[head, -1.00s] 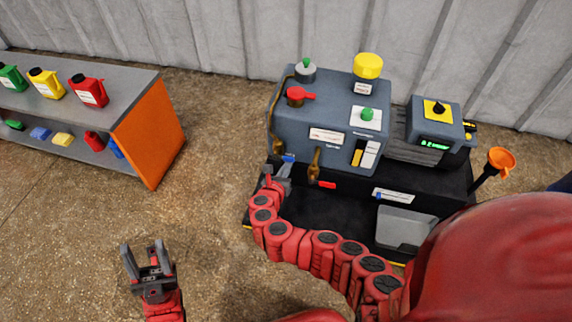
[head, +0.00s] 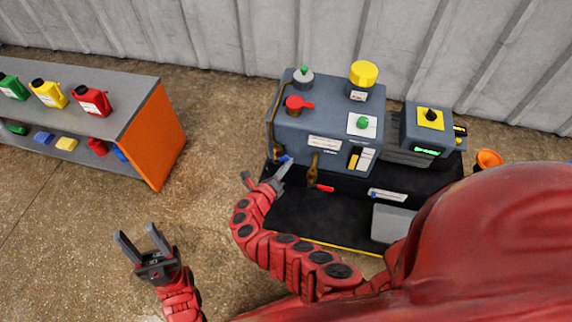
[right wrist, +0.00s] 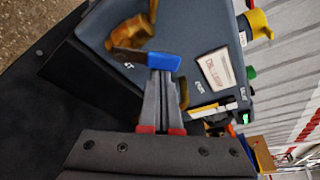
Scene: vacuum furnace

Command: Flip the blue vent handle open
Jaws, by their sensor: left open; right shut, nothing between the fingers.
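The blue vent handle (head: 284,158) is at the left front of the grey furnace cabinet (head: 330,118). In the right wrist view the blue handle (right wrist: 164,61) lies across the tips of my right gripper (right wrist: 160,78), beside a brass valve body (right wrist: 130,32). My right gripper (head: 283,168) is shut with nothing between its fingers. Its tips are at the handle and appear to touch it. The fingers hide part of the handle. My left gripper (head: 136,242) is open and empty above the floor, well left of the machine.
A brass valve with a red handle (head: 320,187) sits just right of the blue one. A shelf with several bottles (head: 130,105) stands left. The floor between is clear.

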